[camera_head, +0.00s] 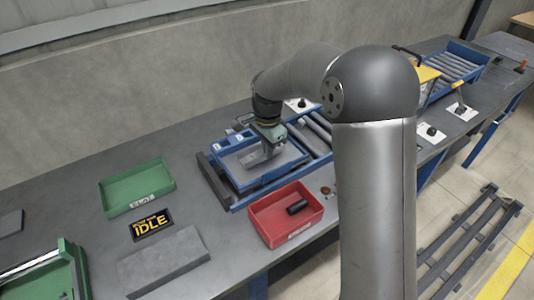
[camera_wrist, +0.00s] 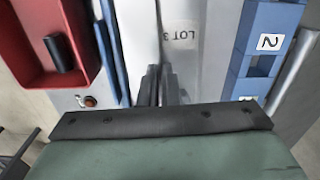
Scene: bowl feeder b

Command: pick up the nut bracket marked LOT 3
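The grey nut bracket marked LOT 3 (camera_wrist: 205,62) shows in the wrist view with its label upside down. In the head view a grey bracket (camera_head: 262,159) is at the blue tray (camera_head: 223,170); I cannot tell if it rests on the tray floor. My gripper (camera_head: 267,145) is right above it, pointing down. In the wrist view my gripper's dark fingers (camera_wrist: 160,85) are close together beside the label, near a thin upright edge of the bracket. Whether they press on that edge is not clear. The fingertips are hidden in the head view.
A red bin (camera_head: 260,219) with a dark cylinder (camera_head: 297,207) stands in front of the tray. A green bin (camera_head: 110,195), an IDLE sign (camera_head: 151,225) and a grey slab (camera_head: 164,263) are to the left. A roller conveyor (camera_head: 318,135) adjoins the tray.

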